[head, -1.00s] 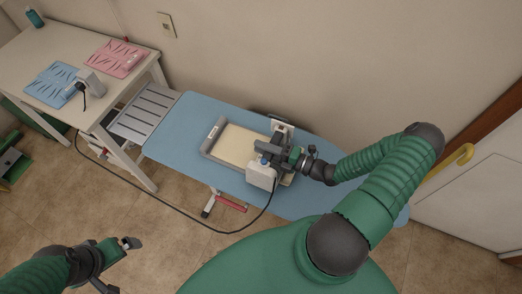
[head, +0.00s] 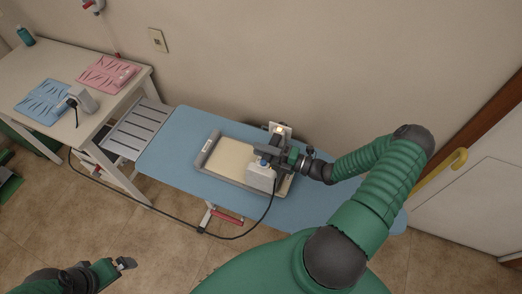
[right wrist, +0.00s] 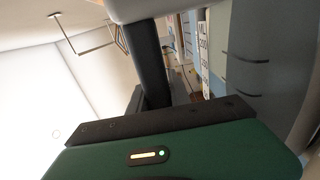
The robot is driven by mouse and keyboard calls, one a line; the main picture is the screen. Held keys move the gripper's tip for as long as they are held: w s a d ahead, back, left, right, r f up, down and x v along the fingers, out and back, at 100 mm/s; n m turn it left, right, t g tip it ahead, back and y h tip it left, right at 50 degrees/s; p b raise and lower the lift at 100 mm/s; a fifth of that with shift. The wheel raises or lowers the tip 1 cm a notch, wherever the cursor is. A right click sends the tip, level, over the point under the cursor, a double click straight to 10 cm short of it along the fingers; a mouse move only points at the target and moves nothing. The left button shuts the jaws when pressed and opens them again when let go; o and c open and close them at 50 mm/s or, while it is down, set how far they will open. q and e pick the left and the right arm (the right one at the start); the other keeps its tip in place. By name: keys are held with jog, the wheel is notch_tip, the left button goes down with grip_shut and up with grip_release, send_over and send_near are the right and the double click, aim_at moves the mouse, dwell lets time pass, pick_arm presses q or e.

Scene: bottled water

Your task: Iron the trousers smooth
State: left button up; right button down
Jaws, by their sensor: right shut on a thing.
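A cream flat rectangle with grey edges (head: 232,156) lies on the blue ironing board (head: 185,135). I cannot tell whether it is the folded trousers. A white appliance with a blue knob (head: 260,179), probably the iron, stands over its right part and hides it there. My right gripper (head: 278,157) is shut on this appliance. In the right wrist view, the gripper's dark fingers (right wrist: 150,75) are close up beside a grey surface with printed marks.
A black cord (head: 150,208) runs from the appliance across the floor to the white table (head: 30,70). The table holds blue (head: 43,100) and pink (head: 105,76) patterned pieces and a small white device (head: 82,98). A slatted rack (head: 138,125) adjoins the board's left end. The wall is close behind.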

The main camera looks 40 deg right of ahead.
aim_at(257, 164)
jog(key=shift+s+a+r+p, duration=0.1)
jog(key=shift+s+a+p, duration=0.25)
jog(key=shift+a, duration=0.2)
jog(key=shift+s+a+r+p, duration=0.1)
jog(key=shift+s+a+p, duration=0.2)
jog(key=shift+a, duration=0.25)
jog(key=shift+s+a, duration=0.2)
jog(key=shift+a, duration=0.4)
jog(key=shift+s+a+f+p, duration=0.1)
jog(key=shift+s+a+p, duration=0.25)
jog(key=shift+a, duration=0.25)
jog(key=shift+s+a+f+p, duration=0.1)
jog(key=shift+s+a+p, duration=0.15)
jog(key=shift+a+p, duration=0.25)
jog(key=shift+w, duration=0.45)
jog(key=shift+w+d+b, duration=0.75)
jog(key=shift+w+b, duration=0.35)
jog(key=shift+w, duration=4.15)
jog(key=shift+s+a+p, duration=2.15)
jog(key=shift+a+p, duration=0.1)
jog(key=shift+a, duration=1.8)
jog(key=shift+w+d+b, duration=1.2)
jog(key=shift+w+d, duration=0.4)
jog(key=shift+d, duration=1.35)
jog(key=w+a+p, duration=0.2)
jog(key=w+a, duration=0.1)
jog(key=a, duration=0.4)
jog(key=shift+w, duration=0.3)
